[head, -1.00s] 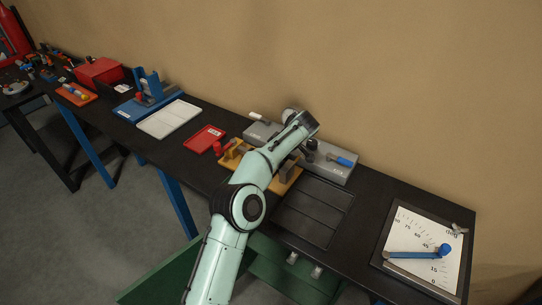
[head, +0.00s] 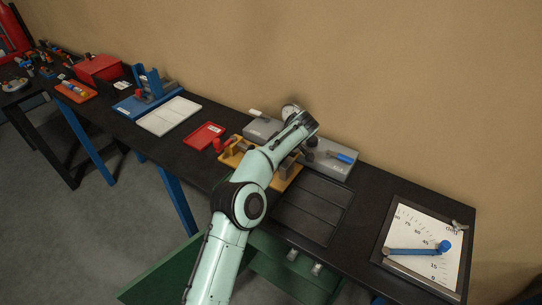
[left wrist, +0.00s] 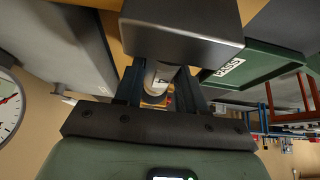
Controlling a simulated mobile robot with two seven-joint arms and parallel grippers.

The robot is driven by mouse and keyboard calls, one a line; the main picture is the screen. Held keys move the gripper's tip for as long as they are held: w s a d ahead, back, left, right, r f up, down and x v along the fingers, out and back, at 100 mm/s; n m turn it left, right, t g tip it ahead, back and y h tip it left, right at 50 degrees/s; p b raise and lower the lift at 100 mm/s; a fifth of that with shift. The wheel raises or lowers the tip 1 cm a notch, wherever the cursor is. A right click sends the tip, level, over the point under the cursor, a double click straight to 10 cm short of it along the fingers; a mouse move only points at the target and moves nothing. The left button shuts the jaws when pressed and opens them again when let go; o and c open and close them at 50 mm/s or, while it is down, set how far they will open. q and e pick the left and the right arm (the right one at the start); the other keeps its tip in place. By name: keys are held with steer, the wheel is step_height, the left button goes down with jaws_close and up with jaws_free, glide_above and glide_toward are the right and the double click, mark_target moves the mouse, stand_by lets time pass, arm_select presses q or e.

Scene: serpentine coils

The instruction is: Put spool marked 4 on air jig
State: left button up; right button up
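In the left wrist view the two dark fingers of my left gripper (left wrist: 158,88) stand on either side of a pale spool (left wrist: 158,78) with a dark mark that looks like a 4. They appear shut on it. A dark grey block (left wrist: 183,32) covers the spool's far end. In the head view my arm hides this gripper and the spool. Two grey jigs, one on the left (head: 258,132) and one on the right with a blue handle (head: 338,168), stand behind my arm. Their labels are too small to read, so I cannot tell which is the air jig. My right gripper is not in view.
A yellow-orange fixture (head: 233,157) lies beside my forearm. A round dial gauge (head: 290,111) stands by the wall. A red tray (head: 205,136), a white tray (head: 168,117) and a blue stand (head: 150,88) are to the left. A dark tray (head: 312,208) and an angle board (head: 425,240) are to the right.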

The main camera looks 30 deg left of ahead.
arm_select(q)
steer(key=o, duration=0.3)
steer(key=v, duration=1.2)
steer(key=shift+r+p, duration=0.1)
steer(key=shift+p, duration=0.25)
steer(key=shift+s+d+r, duration=0.1)
steer(key=shift+d+r, duration=0.2)
steer(key=shift+r, duration=0.2)
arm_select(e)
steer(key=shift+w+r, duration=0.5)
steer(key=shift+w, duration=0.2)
